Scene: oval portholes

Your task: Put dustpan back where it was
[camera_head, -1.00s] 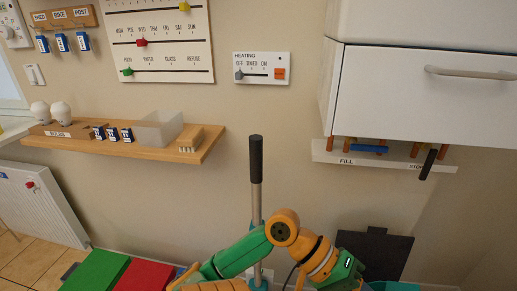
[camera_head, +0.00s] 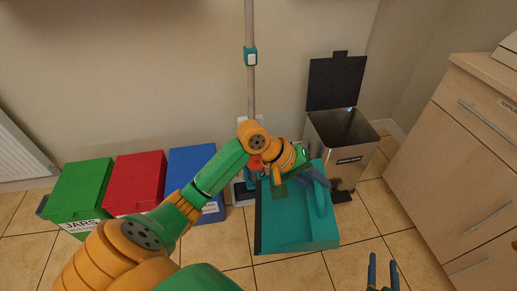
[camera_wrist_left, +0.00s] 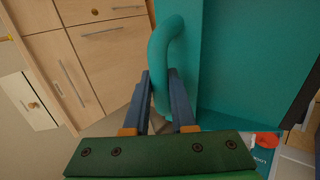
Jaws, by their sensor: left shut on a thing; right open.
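The teal dustpan (camera_head: 290,232) is held off the wall in the middle of the head view, its pan facing me and its dark lip at the left. My left gripper (camera_head: 318,178) is shut on its curved handle. In the left wrist view the fingers (camera_wrist_left: 160,95) sit on either side of the teal handle (camera_wrist_left: 161,55), beside the dustpan's flat pan (camera_wrist_left: 235,60). A long pole (camera_head: 250,90) with a teal clip (camera_head: 250,56) stands behind, its foot partly hidden by my arm. My right gripper (camera_head: 382,272) is open and empty at the lower right.
Green (camera_head: 82,190), red (camera_head: 135,182) and blue (camera_head: 190,165) bins stand along the wall at left. A steel bin (camera_head: 343,140) with its black lid raised stands behind the dustpan. A wooden cabinet (camera_head: 455,165) is at right. Tiled floor is clear in front.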

